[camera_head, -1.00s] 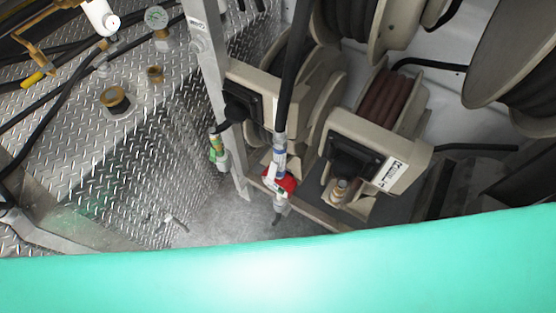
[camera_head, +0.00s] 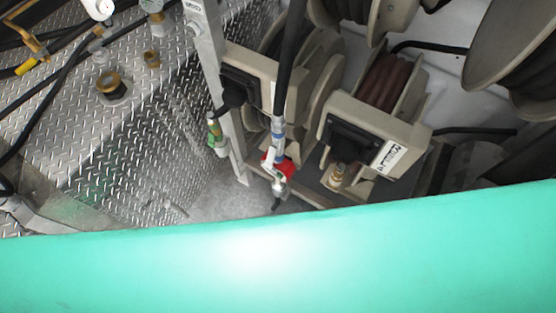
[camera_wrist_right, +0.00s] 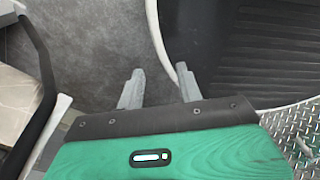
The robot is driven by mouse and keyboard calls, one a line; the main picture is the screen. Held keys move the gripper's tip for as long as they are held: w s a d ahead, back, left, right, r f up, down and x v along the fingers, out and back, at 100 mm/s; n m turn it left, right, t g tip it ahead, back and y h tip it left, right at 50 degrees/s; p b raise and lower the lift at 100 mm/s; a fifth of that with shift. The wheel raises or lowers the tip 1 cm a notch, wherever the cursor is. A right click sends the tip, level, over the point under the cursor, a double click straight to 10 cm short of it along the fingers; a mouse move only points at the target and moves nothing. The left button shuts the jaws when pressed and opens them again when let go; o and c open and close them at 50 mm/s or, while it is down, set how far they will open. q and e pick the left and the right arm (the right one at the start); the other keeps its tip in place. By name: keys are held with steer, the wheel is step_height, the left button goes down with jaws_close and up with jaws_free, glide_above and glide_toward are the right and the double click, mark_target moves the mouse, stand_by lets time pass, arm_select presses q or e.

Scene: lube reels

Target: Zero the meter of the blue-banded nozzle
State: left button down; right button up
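The blue-banded nozzle (camera_head: 278,146) hangs upright at the end of a black hose in the middle of the head view. A blue band shows near its top, with a red and white meter part (camera_head: 273,162) below it and a dark tip at the bottom. The meter's display is too small to read. A nozzle with a green band (camera_head: 214,133) hangs to its left by the metal post. My right gripper (camera_wrist_right: 158,87) shows in the right wrist view with its two grey fingers apart and nothing between them. My left gripper is not in view.
Beige hose reels (camera_head: 375,135) stand behind and right of the nozzle. A grey metal post (camera_head: 213,70) rises at left. A large green surface, seemingly mine, fills the bottom of the head view.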

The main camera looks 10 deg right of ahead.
steer(key=shift+c, duration=0.3)
jaws_close()
steer(key=shift+d, duration=0.1)
stand_by(1.3)
